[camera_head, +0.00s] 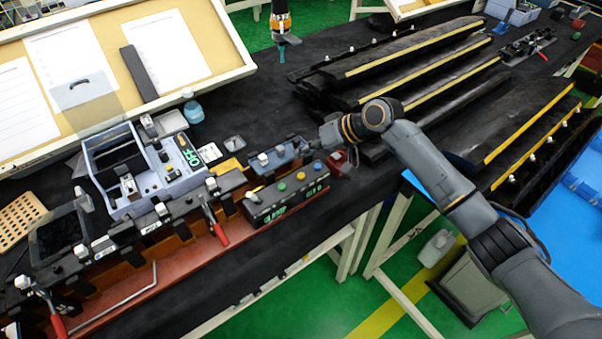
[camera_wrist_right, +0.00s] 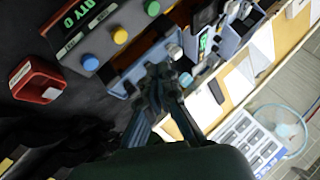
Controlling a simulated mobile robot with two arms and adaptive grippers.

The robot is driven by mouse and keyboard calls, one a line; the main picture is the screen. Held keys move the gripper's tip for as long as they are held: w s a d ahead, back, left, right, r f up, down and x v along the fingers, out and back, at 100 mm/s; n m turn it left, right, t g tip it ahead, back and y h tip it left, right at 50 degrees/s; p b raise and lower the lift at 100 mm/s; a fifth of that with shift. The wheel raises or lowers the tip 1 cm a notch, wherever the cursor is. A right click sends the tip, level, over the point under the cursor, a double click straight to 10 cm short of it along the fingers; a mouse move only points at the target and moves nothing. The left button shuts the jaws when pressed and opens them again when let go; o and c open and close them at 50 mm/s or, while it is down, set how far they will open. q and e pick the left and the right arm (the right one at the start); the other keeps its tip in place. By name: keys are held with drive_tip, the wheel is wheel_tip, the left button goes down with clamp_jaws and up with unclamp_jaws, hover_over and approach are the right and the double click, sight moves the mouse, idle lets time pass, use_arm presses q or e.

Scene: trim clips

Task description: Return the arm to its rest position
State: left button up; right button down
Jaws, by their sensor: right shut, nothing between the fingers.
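My right arm (camera_head: 430,165) reaches in from the lower right over the dark bench. My right gripper (camera_head: 308,147) is shut and empty, close to a small blue-grey tray (camera_head: 262,161) with a white-topped clip. In the right wrist view the closed fingers (camera_wrist_right: 158,82) lie over or beside this tray (camera_wrist_right: 126,82); I cannot tell whether they touch it. The wrist body hides the lower part of that view. My left gripper is not in view.
A button box (camera_head: 285,200) and a red bin (camera_head: 341,162) are close to the gripper. A clip fixture (camera_head: 215,235) with red-handled clamps runs left. Long black trim parts (camera_head: 420,65) lie to the right, near the arm. An orange-and-black tool (camera_head: 281,24) hangs at the top.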

idle(0.4)
drive_tip(key=s+f+h, duration=0.1)
drive_tip(key=s+f, duration=0.4)
drive_tip(key=s, duration=0.3)
drive_tip(key=s+f+h, duration=0.1)
drive_tip(key=s+f, duration=0.4)
drive_tip(key=s, duration=0.2)
drive_tip(key=s+d+m+h, duration=0.3)
drive_tip(key=s+d+h, duration=0.3)
drive_tip(key=s+d, duration=1.4)
wheel_tip(320, 180, down, 31)
drive_tip(key=s+b, duration=0.1)
drive_tip(key=b, duration=0.3)
drive_tip(key=s+d+f+g+b, duration=0.1)
drive_tip(key=s+f+b, duration=0.1)
drive_tip(key=s+f, duration=0.6)
drive_tip(key=s+d+f+b, duration=0.1)
drive_tip(key=s+f+b, duration=0.1)
drive_tip(key=s+f, duration=0.7)
wheel_tip(320, 180, down, 4)
drive_tip(key=shift+d+r+g+h, duration=0.25)
drive_tip(key=shift+d+g+h, duration=0.05)
drive_tip(key=shift+g+h, duration=0.1)
